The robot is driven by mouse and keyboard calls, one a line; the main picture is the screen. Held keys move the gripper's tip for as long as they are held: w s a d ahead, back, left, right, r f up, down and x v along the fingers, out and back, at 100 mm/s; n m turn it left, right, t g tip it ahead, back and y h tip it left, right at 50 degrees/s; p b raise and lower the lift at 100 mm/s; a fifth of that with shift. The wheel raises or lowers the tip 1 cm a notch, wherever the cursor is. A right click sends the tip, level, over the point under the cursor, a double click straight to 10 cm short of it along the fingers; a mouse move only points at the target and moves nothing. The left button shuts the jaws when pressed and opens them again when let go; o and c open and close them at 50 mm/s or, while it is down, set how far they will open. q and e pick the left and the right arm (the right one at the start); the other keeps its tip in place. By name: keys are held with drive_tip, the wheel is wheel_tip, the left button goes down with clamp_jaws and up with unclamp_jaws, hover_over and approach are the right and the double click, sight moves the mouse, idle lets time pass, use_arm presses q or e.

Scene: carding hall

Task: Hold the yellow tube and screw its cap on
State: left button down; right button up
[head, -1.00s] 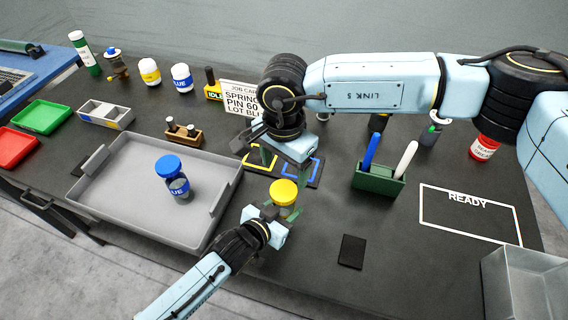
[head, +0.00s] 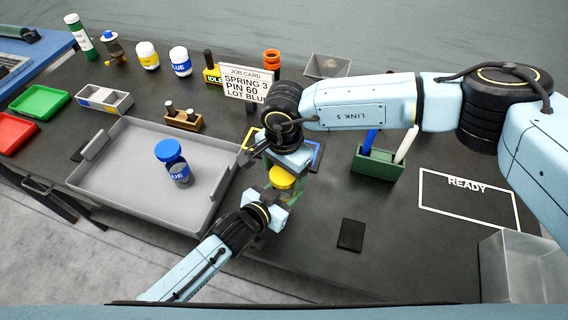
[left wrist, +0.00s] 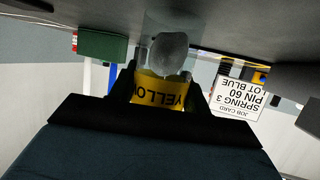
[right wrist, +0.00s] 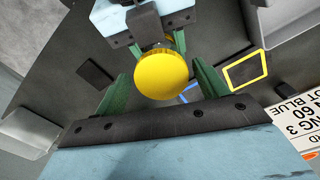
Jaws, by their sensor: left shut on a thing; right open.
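The yellow tube (left wrist: 158,92) is clamped in my left gripper (head: 270,199). In the left wrist view, its yellow label and a clear part with a pale grey mass inside show. The yellow cap (head: 282,179) sits at the tube's top end; I cannot tell how far it is screwed on. My right gripper (right wrist: 162,88) is just above it, open. In the right wrist view, its green fingers stand on either side of the round yellow cap (right wrist: 162,74), with gaps visible. The cap hides the tube there.
A grey tray (head: 120,180) at left holds a blue-capped tube (head: 178,172). Yellow and blue outlined squares (head: 316,156) lie behind the grippers. A green pen holder (head: 378,166), job card (head: 246,84) and clear bin (head: 520,270) stand around. The READY outline (head: 468,200) is empty.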

drive_tip(key=shift+c, duration=0.4)
drive_tip(key=c, duration=0.9)
use_arm(q)
drive_tip(key=shift+a, duration=0.1)
use_arm(e)
drive_tip(key=m, duration=0.6)
drive_tip(key=o, duration=1.1)
drive_tip(key=shift+c, duration=0.2)
